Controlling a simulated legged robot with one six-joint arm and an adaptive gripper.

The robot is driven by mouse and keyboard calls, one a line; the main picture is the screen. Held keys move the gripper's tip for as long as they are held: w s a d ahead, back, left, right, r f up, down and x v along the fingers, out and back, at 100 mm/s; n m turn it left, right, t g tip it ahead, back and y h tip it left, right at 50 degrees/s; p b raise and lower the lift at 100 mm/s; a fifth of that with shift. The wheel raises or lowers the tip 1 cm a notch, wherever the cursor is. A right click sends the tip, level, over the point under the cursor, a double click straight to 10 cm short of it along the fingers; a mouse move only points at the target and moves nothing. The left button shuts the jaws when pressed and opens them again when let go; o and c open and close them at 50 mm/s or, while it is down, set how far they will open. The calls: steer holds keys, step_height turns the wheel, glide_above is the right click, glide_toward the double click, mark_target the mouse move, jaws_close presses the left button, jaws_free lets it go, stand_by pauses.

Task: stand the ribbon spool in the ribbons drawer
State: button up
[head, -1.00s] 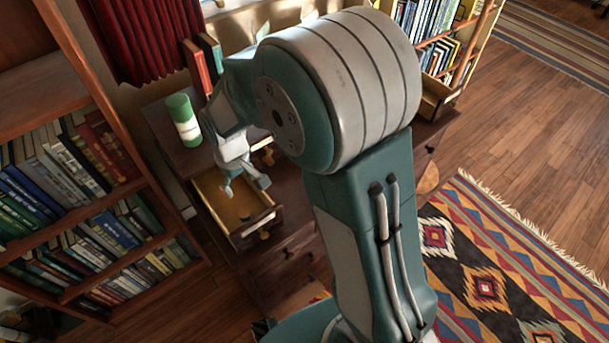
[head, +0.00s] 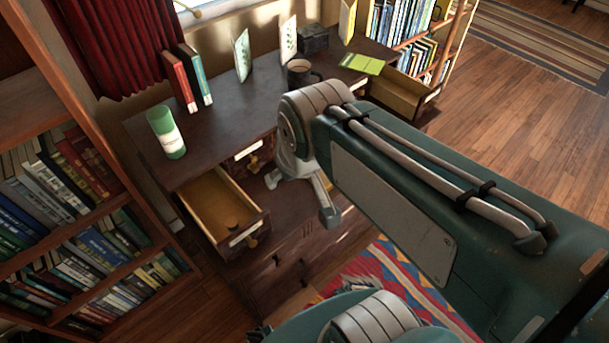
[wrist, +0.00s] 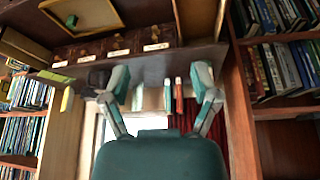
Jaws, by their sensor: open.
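I cannot single out the ribbon spool for sure. A green cylinder with a white band (head: 166,132) stands upright on the desk's left end. The drawer labels are too small to read. My gripper (head: 300,196) is open, right of the open drawer and in front of the desk. In the wrist view its fingers (wrist: 159,84) are spread with nothing between them.
The desk (head: 215,125) holds red and teal books (head: 188,82), a dark mug (head: 300,72) and a green book (head: 362,64). A right drawer (head: 397,97) is open too. A bookcase (head: 85,190) stands left. The wrist view shows a small green thing (wrist: 71,21) at upper left.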

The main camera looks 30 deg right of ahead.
steer(key=shift+s+d+r+m+t, duration=0.15)
steer(key=shift+s+d, duration=0.05)
steer(key=shift+s, duration=0.4)
steer(key=shift+s+d+r+m+t, duration=0.1)
steer(key=shift+s+d+r+m, duration=0.1)
steer(key=shift+s, duration=0.45)
steer(key=shift+s+d+r+m+t, duration=0.1)
steer(key=shift+s+d+m+t, duration=0.1)
steer(key=shift+s, duration=0.4)
